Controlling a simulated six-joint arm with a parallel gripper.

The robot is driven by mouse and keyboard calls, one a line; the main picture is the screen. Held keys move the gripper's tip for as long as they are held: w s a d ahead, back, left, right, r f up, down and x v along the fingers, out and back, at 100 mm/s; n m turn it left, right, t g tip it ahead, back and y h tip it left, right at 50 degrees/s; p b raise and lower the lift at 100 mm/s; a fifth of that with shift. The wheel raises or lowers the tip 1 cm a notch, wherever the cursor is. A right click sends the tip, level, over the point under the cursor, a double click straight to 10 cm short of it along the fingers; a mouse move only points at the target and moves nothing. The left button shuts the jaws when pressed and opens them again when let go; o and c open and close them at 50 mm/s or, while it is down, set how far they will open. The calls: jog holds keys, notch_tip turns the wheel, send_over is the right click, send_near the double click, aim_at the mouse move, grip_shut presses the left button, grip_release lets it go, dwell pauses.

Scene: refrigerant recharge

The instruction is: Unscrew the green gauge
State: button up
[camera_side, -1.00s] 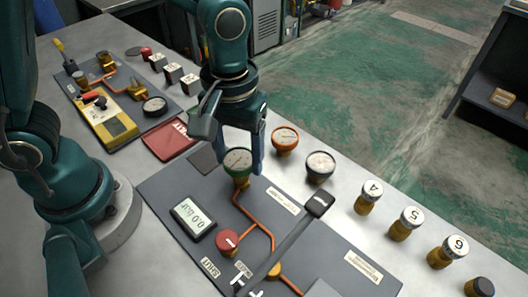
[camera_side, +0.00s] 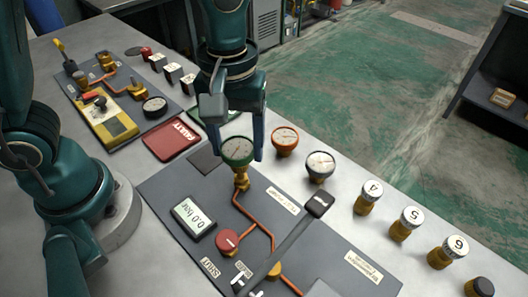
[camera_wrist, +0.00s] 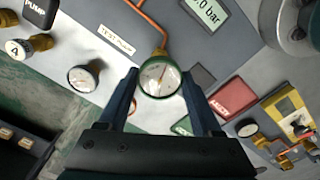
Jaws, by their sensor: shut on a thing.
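The green gauge (camera_side: 237,151) has a white dial and a green rim. My gripper (camera_side: 238,158) is shut on it, with one finger on each side of the rim. Below the gauge, a brass fitting (camera_side: 241,180) stands at the end of a copper-coloured pipe on the dark panel (camera_side: 310,255). I cannot tell whether the gauge's stem is clear of the fitting. In the wrist view the green gauge (camera_wrist: 160,79) shows between the two fingertips (camera_wrist: 162,84), with brass behind its top edge.
An orange gauge (camera_side: 285,140) and a black gauge (camera_side: 320,164) stand just right of my gripper. A red tray (camera_side: 172,139) lies to the left, with a partly hidden green tray (camera_side: 213,112) behind. A black-handled lever (camera_side: 318,204) crosses the panel. Numbered caps (camera_side: 410,218) stand at right.

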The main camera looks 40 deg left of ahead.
jog(key=shift+r, duration=1.15)
